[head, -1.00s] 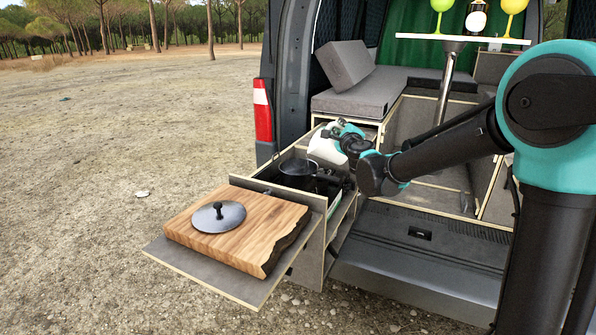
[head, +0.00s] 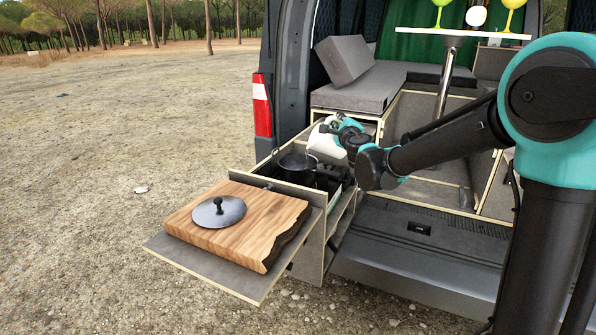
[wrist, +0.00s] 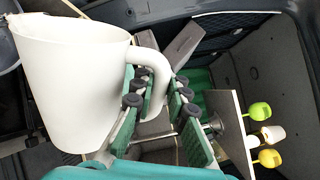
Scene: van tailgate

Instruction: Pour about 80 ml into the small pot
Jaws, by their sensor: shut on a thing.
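A white jug (head: 322,143) is held in my gripper above the drawer, tilted with its spout side toward the pot. In the wrist view the jug (wrist: 75,85) fills the left side, and its handle (wrist: 154,66) sits between the green fingers of my gripper (wrist: 152,105). The small dark pot (head: 297,164) stands in the pulled-out drawer, just below and left of the jug. Its inside and the liquid level cannot be made out. Whether liquid is leaving the spout is too small to tell. The pot's lid (head: 219,211) lies on the wooden board.
The thick wooden board (head: 250,232) rests on the grey shelf (head: 190,262) in front of the drawer. The van's side with its red tail light (head: 262,108) is behind. A small table (head: 460,34) with cups stands inside the van. Open ground lies left.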

